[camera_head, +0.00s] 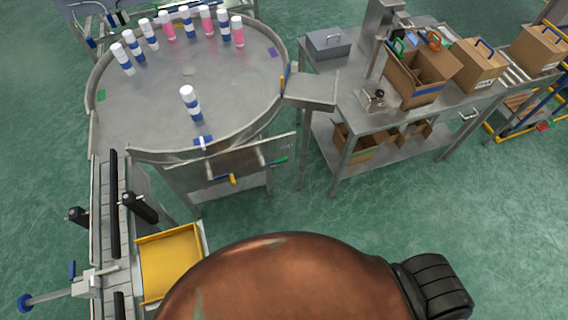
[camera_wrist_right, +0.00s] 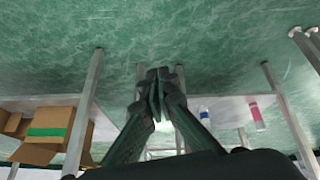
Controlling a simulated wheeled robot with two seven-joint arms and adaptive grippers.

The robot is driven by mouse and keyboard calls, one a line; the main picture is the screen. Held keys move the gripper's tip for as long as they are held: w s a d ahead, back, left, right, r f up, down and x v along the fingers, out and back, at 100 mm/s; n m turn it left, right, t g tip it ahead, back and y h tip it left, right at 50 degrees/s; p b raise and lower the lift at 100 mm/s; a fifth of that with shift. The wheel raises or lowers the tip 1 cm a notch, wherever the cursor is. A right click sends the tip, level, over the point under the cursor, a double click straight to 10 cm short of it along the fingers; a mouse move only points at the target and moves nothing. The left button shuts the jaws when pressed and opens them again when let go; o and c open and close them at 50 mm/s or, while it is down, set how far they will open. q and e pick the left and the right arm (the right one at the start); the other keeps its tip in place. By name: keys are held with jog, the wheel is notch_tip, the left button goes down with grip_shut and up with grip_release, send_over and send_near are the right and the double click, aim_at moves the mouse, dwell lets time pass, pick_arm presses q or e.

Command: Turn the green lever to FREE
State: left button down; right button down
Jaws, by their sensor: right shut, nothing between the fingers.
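The green lever (camera_head: 277,161) is small in the head view, at the right end of a thin bar below the front rim of the round metal table. A yellow handle (camera_head: 232,179) is further left on the same frame. No FREE marking can be read at this size. My right gripper (camera_wrist_right: 159,78) shows in the right wrist view; its dark fingers meet at the tips, with nothing between them. The green lever cannot be made out in that view, and the gripper's distance from it cannot be told. My left gripper is in neither view.
The round table (camera_head: 150,95) holds several white-capped cans, one apart near the front (camera_head: 190,101). A steel bench (camera_head: 330,75) with cardboard boxes (camera_head: 422,75) stands to the right. A conveyor (camera_head: 115,220) and yellow tray (camera_head: 170,262) are at lower left. Green floor (camera_head: 350,215) is open front right.

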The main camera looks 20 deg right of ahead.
jog(key=w+a+r+t+b, duration=0.25)
jog(key=w+a+r, duration=0.25)
jog(key=w+r, duration=0.45)
notch_tip(320, 180, up, 32)
jog(key=r+m+t+b, duration=0.1)
jog(key=m+t+b, duration=0.25)
jog(key=t, duration=0.35)
send_over(283, 160)
jog(key=v, duration=0.2)
jog(key=f, duration=0.1)
jog(key=f+b, duration=0.1)
jog(key=f+n, duration=0.1)
jog(key=f, duration=0.1)
jog(key=shift+a+b, duration=0.3)
jog(key=shift+b, duration=0.05)
jog(key=shift+f, duration=0.55)
